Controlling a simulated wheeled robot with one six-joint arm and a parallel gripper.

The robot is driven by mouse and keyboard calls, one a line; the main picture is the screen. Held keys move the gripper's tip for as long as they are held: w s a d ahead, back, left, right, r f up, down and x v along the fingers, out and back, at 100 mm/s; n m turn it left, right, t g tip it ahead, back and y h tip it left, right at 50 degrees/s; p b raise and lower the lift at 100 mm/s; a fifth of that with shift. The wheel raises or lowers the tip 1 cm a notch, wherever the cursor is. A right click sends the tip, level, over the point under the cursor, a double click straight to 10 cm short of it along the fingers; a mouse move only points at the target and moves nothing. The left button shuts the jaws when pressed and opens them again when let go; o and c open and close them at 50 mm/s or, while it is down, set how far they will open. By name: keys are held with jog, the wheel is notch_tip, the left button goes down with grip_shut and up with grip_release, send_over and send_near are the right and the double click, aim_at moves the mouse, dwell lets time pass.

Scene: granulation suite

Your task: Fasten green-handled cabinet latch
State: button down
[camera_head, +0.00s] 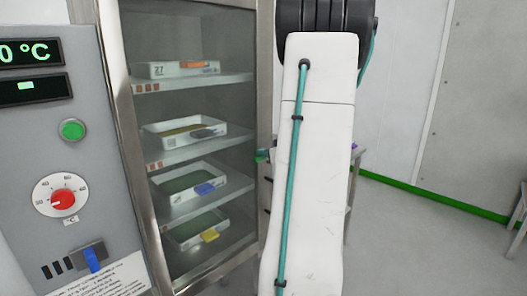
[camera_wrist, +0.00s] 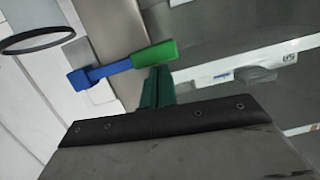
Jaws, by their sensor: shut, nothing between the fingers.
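The cabinet latch shows in the wrist view as a blue lever arm (camera_wrist: 97,75) with a green handle (camera_wrist: 154,54). It lies slantwise across a metal frame strip. My gripper (camera_wrist: 160,72) has its dark green fingers together and empty, just below the green handle in the picture; I cannot tell whether they touch it.
Shelves behind the glass hold several white trays, one of them the top tray (camera_head: 178,69). A control panel (camera_head: 45,165) with a red dial (camera_head: 63,199) stands left. A table (camera_head: 352,165) is partly hidden behind my arm.

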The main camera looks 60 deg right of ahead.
jog(key=shift+f, duration=0.1)
dwell(0.3)
notch_tip(320, 180, up, 5)
jog(key=shift+s+f, duration=0.15)
jog(key=v, duration=0.9)
jog(key=shift+s+a, duration=0.25)
jog(key=shift+s, duration=0.05)
jog(key=shift+f, duration=0.15)
